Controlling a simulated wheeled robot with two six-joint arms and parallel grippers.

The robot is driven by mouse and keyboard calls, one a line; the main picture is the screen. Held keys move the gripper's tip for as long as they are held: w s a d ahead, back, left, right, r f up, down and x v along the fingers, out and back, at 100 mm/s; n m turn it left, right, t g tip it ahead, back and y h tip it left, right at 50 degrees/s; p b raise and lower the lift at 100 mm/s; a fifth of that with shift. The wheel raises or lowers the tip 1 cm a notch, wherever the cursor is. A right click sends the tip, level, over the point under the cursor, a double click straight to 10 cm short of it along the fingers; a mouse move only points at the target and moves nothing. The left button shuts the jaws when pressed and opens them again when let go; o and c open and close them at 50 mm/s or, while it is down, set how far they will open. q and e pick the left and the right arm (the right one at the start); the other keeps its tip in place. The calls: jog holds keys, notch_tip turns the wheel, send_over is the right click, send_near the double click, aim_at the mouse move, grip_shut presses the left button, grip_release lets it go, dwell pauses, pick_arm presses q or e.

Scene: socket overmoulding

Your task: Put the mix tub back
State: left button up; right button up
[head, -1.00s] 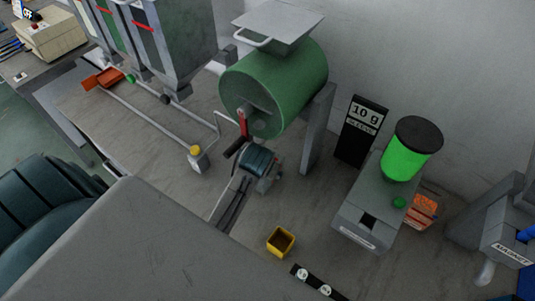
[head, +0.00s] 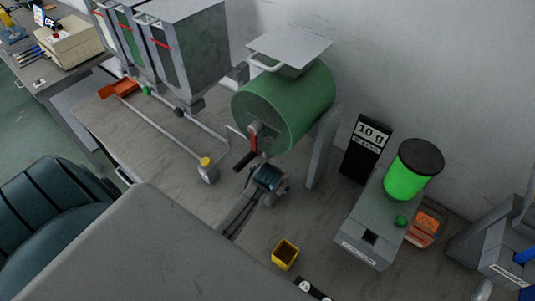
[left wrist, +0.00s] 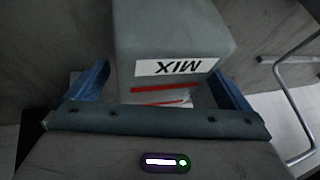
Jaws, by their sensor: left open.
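The grey mix tub (left wrist: 172,32) fills the top middle of the left wrist view. Its white MIX label is upside down, with red lines below it. My left gripper (left wrist: 160,75) is open, with one blue finger on each side of the tub's near end. I cannot tell whether the fingers touch it. My right gripper is in neither view.
A crank handle (head: 246,161) sticks out from the drum. Grey hoppers (head: 190,50) and a long rail (head: 160,132) lie left. A yellow cup (head: 285,254), a dispenser with a green jar (head: 405,180) and a black 10 g display (head: 366,150) stand right. A bent metal tube (left wrist: 285,90) runs beside the gripper.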

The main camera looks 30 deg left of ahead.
pick_arm(q)
jog(key=shift+f, duration=0.25)
dwell(0.6)
jog(key=c, duration=0.7)
jog(key=shift+c, duration=0.2)
